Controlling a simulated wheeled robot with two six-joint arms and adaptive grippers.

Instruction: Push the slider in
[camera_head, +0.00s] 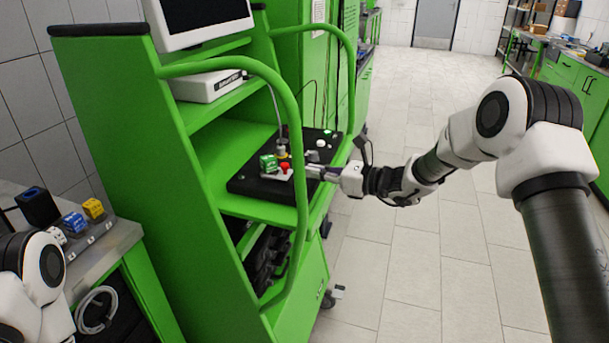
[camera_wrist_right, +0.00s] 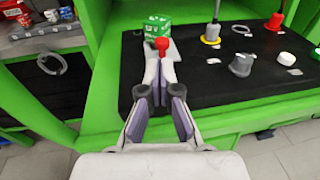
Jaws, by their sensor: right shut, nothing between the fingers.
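A small green box (camera_head: 268,163) with white markings and a red knob (camera_head: 284,166) sit close together near the front edge of a black board. I take them as the slider unit, but cannot tell which part slides. In the right wrist view the green box (camera_wrist_right: 157,24) is just beyond the red knob (camera_wrist_right: 161,43). My right gripper (camera_head: 312,172) reaches in from the right, shut and empty. In the wrist view its fingertips (camera_wrist_right: 160,62) are right by the red knob; I cannot tell whether they touch it. My left arm shows at lower left, its gripper out of view.
The black board (camera_head: 246,188) lies on a green cart shelf and bears a yellow-based connector (camera_wrist_right: 211,35), a red one (camera_wrist_right: 275,20) and a grey knob (camera_wrist_right: 242,64). A curved green rail (camera_head: 296,120) stands in front. The floor at right is clear.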

